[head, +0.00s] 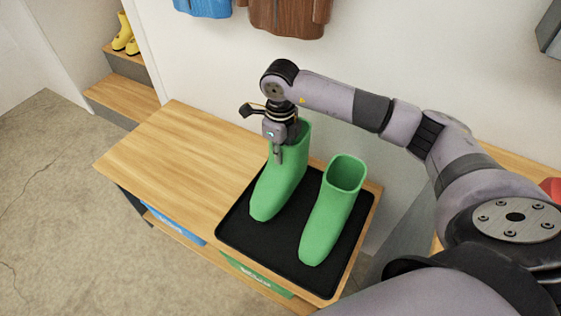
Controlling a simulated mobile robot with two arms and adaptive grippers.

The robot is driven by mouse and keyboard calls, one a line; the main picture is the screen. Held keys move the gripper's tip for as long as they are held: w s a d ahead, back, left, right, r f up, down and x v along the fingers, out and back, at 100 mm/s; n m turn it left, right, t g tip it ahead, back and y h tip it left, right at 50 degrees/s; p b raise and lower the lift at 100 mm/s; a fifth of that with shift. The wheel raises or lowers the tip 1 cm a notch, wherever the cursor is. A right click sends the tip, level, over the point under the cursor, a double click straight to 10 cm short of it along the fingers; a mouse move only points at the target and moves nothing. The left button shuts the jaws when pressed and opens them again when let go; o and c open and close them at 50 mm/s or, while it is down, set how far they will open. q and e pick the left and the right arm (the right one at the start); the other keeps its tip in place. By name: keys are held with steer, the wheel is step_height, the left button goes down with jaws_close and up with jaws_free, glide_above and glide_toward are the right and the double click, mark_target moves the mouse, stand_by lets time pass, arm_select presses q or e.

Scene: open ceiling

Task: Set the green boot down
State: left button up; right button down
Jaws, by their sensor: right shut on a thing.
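Two green boots are at the black tray (230,229) on the wooden bench (180,150). My right gripper (278,158) is shut on the rim of the left green boot (277,186), near the top of its shaft. That boot is upright, with its toe toward the front left, over the tray's left part. I cannot tell whether its sole touches the tray. The other green boot (327,215) stands upright on the tray just to its right, apart from the gripper. My left gripper is not in view.
The bench top left of the tray is bare. Yellow boots (124,36) stand on a wooden step at the back left. Coats (287,15) hang on the wall behind. Blue and green labelled bins (255,276) sit under the bench top. A red thing (552,188) shows at the right edge.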

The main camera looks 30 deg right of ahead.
mark_target(278, 171)
step_height(278, 171, down, 3)
steer(key=shift+r, duration=0.1)
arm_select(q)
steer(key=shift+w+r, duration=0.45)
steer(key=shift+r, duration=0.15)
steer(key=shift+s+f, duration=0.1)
arm_select(e)
steer(key=shift+f, duration=0.2)
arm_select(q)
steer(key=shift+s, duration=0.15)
arm_select(e)
steer(key=c, duration=1.8)
jaws_free()
